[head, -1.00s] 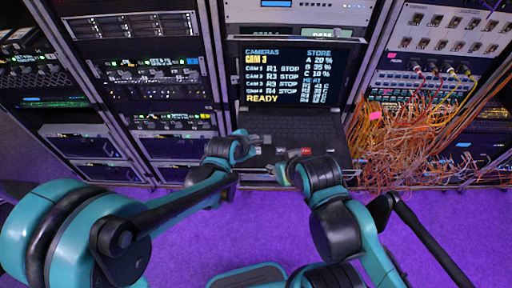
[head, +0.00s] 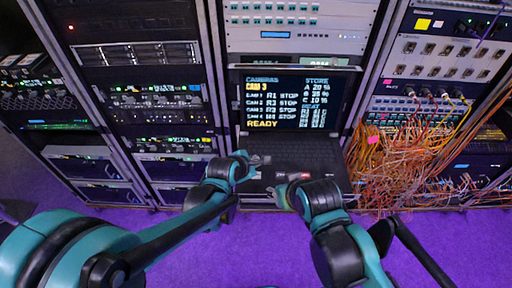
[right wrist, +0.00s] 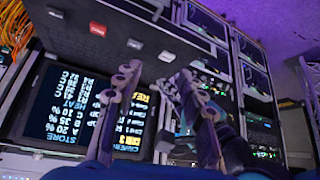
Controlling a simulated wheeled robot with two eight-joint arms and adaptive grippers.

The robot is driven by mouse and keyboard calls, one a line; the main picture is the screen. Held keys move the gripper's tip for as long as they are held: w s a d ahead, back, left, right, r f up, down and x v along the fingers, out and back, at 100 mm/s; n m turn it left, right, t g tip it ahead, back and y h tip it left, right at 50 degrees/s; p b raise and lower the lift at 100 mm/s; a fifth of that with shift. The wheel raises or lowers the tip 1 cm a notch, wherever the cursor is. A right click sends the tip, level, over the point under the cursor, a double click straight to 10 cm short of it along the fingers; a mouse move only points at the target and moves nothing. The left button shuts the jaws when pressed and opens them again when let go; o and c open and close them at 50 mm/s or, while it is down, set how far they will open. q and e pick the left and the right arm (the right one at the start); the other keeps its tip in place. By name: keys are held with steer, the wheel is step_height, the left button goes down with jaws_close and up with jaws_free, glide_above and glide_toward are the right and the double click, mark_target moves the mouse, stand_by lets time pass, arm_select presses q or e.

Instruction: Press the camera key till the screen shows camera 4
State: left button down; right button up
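The screen (head: 290,100) is lit. CAM 3 stands highlighted under CAMERAS, with the camera rows and READY below; it also shows upside down in the right wrist view (right wrist: 80,105). Below it, a dark keyboard panel (head: 305,152) carries a red key (head: 299,176), which also shows in the right wrist view (right wrist: 97,29) beside pale keys (right wrist: 135,44). I cannot read the key labels. My right gripper (head: 283,194) is at the panel's front edge; its fingers stand apart and empty in the right wrist view (right wrist: 158,74). My left gripper (head: 262,166) is over the panel's left side, its fingers too small to judge.
Racks of equipment (head: 150,100) stand to the left. A tangle of orange cables (head: 415,160) hangs from the right rack, close to the panel's right side. The purple floor (head: 230,245) in front is clear.

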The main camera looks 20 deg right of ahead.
steer(key=shift+c, duration=0.3)
stand_by(0.6)
jaws_close()
stand_by(1.1)
